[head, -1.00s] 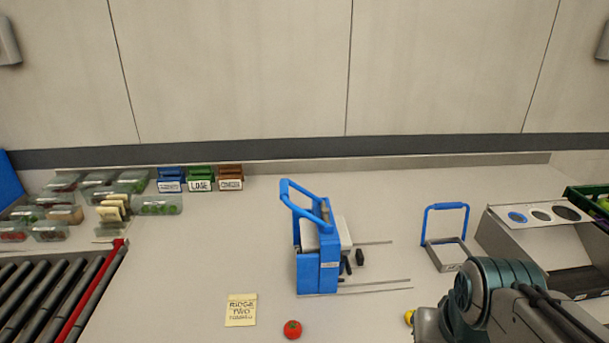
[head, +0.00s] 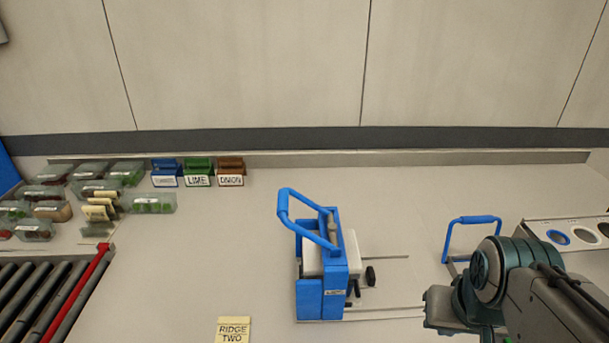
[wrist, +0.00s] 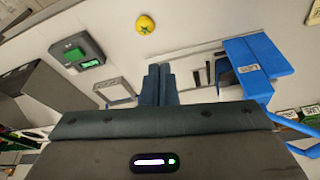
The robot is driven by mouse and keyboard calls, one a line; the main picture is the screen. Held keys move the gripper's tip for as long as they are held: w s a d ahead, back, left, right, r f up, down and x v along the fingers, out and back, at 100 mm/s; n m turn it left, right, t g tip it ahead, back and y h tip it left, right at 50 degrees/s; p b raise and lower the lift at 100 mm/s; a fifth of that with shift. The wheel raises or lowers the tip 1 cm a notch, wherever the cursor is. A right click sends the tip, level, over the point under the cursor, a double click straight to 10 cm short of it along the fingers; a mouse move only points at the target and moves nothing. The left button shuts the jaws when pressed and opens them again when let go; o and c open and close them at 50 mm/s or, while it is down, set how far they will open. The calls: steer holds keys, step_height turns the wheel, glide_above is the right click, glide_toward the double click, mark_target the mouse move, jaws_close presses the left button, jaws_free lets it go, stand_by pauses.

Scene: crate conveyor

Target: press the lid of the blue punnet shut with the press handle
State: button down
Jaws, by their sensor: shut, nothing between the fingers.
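My gripper (wrist: 160,83) is shut and empty in the wrist view, its fingers side by side above the bench. In the head view its tip is hard to make out beside my arm at the lower right. A blue machine with a looped blue handle (head: 310,225) stands upright at the bench middle, left of my gripper; its blue body also shows in the wrist view (wrist: 257,62). A smaller blue handle (head: 474,220) stands on a grey frame at the right, partly behind my arm. I cannot make out a blue punnet; several clear lidded punnets (head: 152,203) sit at the left.
Blue (head: 167,172), green (head: 198,172) and brown (head: 231,172) labelled holders stand along the back. A roller conveyor (head: 45,295) is at the lower left. A yellow round item (wrist: 145,24) and a green-screened device (wrist: 78,52) show in the wrist view. The bench's middle left is clear.

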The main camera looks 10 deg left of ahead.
mark_target(287, 199)
steer(key=w+a+r+n+g+y+b, duration=0.2)
steer(key=w+a+r+g+y, duration=0.3)
steer(key=w+a+r, duration=1.4)
steer(key=shift+w+a+r+n+y+b, duration=0.15)
steer(key=shift+w+a+n+y+b, duration=0.25)
steer(key=shift+w+a+y+b, duration=0.6)
steer(key=shift+w+a+p, duration=0.15)
steer(key=shift+w+p, duration=0.15)
steer(key=shift+p, duration=0.05)
steer(key=x, duration=1.4)
steer(key=shift+d, duration=0.25)
steer(key=shift+h, duration=0.3)
